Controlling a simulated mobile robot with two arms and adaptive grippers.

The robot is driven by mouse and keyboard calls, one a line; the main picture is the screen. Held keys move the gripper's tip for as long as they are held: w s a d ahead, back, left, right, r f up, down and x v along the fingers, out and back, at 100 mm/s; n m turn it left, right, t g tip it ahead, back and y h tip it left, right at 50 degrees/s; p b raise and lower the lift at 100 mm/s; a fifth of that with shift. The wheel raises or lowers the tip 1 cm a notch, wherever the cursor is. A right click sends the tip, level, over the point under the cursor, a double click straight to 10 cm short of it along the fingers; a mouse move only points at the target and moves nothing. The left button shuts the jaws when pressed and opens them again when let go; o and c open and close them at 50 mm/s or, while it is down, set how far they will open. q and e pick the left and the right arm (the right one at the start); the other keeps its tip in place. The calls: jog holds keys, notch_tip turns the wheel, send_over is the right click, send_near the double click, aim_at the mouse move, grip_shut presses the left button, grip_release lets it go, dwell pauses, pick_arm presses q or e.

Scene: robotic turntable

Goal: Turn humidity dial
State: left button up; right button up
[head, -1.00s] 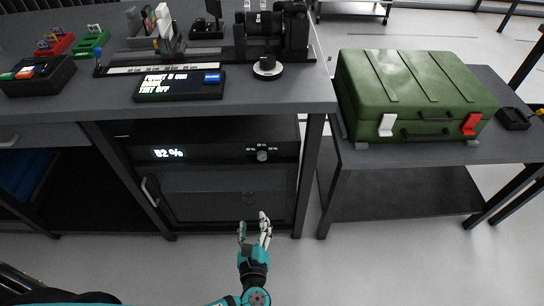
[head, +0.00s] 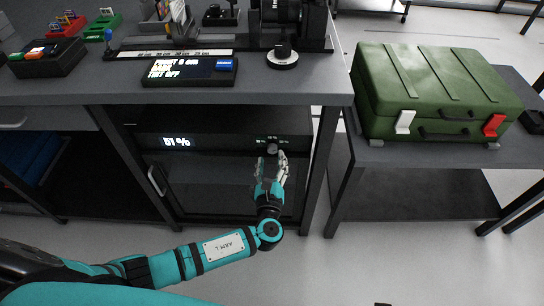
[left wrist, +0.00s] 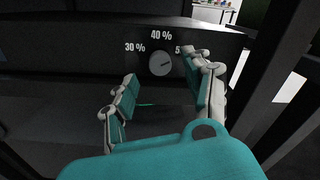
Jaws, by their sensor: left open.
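The humidity dial (head: 272,148) is a small round grey knob on the front of the dark cabinet under the bench. In the left wrist view the dial (left wrist: 160,64) has 30 % and 40 % labels and a partly hidden one at its right. Its mark seems to point right and slightly up. A display (head: 177,142) left of it reads 51 %. My left gripper (head: 270,163) is open and empty, just in front of and slightly below the dial. In the left wrist view its fingers appear on either side of the dial, apparently apart from it. My right gripper is not seen.
The bench top (head: 60,92) overhangs the cabinet above my gripper. A cabinet door with a handle (head: 156,180) is below the dial. A bench leg (head: 322,165) stands to the right. A green case (head: 435,90) sits on a side table.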

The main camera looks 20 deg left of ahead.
aim_at(272, 148)
pick_arm(q)
jog(key=shift+x, duration=1.4)
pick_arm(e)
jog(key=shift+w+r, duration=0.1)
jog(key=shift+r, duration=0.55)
pick_arm(q)
jog(key=shift+c, duration=0.4)
grip_shut()
